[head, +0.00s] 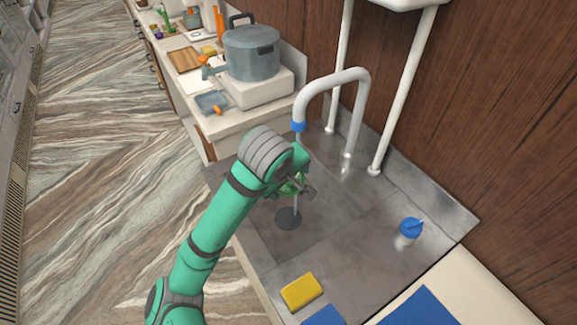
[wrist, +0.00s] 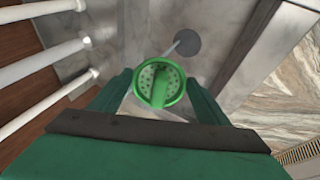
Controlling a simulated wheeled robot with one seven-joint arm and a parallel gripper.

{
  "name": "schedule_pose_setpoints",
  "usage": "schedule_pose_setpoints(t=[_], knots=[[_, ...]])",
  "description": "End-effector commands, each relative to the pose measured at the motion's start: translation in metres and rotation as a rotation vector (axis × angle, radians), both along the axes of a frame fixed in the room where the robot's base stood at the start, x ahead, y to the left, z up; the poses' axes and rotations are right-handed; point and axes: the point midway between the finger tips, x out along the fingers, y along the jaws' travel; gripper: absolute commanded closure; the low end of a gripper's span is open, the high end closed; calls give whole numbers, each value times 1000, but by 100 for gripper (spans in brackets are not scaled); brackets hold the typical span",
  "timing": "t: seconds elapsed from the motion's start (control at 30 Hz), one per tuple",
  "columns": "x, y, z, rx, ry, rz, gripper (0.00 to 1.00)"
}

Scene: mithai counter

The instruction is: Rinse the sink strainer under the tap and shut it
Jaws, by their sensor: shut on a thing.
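The green sink strainer (wrist: 172,77) is a round perforated cup with a green bar across it, between my gripper's fingers. My gripper (head: 306,188) is shut on it and holds it above the sink floor; in the head view only part of the strainer (head: 289,186) shows behind my wrist. The white arched tap (head: 352,110) has a blue-tipped spout (head: 298,126) above my gripper. A thin pale stream (head: 296,206) runs down beside the gripper to the dark round drain (head: 288,218). Whether it touches the strainer is hard to tell. A blue-topped lever (head: 411,228) stands on the steel to the right.
A yellow sponge (head: 300,292) and blue cloths (head: 418,308) lie at the near edge. White pipes (head: 405,90) stand behind the sink. A grey pot (head: 251,55) is on the counter beyond. The steel surface between drain and lever is clear.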

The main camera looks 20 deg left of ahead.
Motion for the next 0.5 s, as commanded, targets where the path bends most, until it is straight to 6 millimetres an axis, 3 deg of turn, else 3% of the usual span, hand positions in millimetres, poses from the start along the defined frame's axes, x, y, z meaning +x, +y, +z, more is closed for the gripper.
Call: schedule_pose_setpoints(t=[0.5], knots=[[-35,0,0,0,0,5,56]])
